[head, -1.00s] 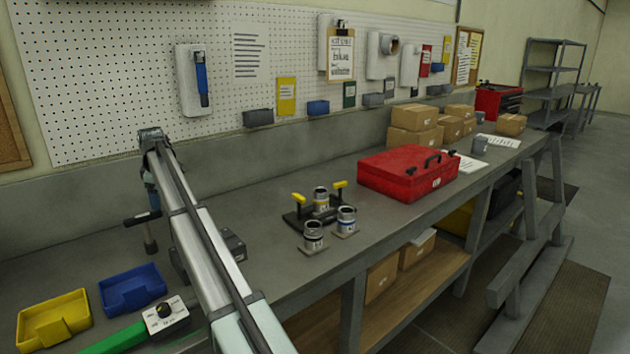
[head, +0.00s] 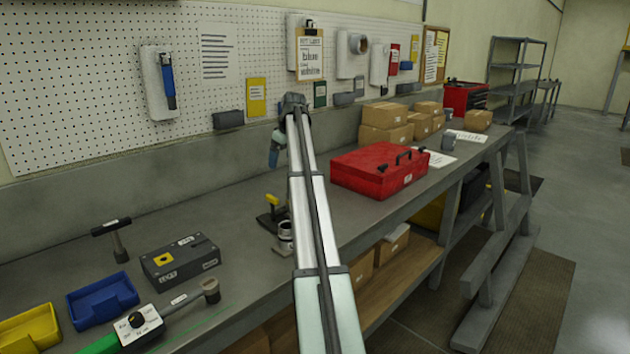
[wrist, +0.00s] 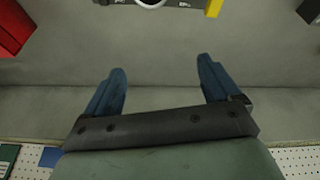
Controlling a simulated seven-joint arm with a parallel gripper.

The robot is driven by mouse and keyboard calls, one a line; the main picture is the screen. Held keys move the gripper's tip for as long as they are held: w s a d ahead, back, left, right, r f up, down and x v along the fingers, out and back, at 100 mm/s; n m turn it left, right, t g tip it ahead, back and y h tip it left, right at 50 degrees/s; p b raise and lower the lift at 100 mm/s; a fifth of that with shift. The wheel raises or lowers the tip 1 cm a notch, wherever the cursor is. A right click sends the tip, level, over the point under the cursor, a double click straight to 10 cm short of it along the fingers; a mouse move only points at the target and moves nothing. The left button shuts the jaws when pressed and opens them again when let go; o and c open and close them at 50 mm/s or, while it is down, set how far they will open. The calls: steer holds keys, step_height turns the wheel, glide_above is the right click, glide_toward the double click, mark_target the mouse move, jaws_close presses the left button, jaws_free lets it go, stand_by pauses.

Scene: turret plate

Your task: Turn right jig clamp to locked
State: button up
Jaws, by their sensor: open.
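The clamp jig is a dark base (head: 268,218) on the bench, largely behind my arm in the head view. One yellow clamp handle (head: 272,200), at its left, shows there. The right clamp is hidden behind my arm. In the wrist view, the jig's dark edge (wrist: 185,4) is cut off at the top, with a pale round rim at its middle. A yellow handle (wrist: 214,8) stands at its right end; the other end's handle is not seen. My gripper (head: 274,158) is open and empty, above the bench near the back wall; its blue fingers (wrist: 162,70) are spread apart, clear of the jig.
A red toolbox (head: 378,172) stands right of the jig. A grey box (head: 180,262), hammer (head: 115,240), blue tray (head: 103,298) and green-handled tool (head: 140,325) lie left. Bare bench lies under my gripper.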

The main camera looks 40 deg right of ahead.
steer(key=s+d+r+m, duration=0.3)
steer(key=s+d, duration=0.7)
steer(key=x, duration=1.4)
steer(key=shift+d+t, duration=0.2)
steer(key=shift+t, duration=0.1)
steer(key=c, duration=1.1)
steer(key=shift+o, duration=0.2)
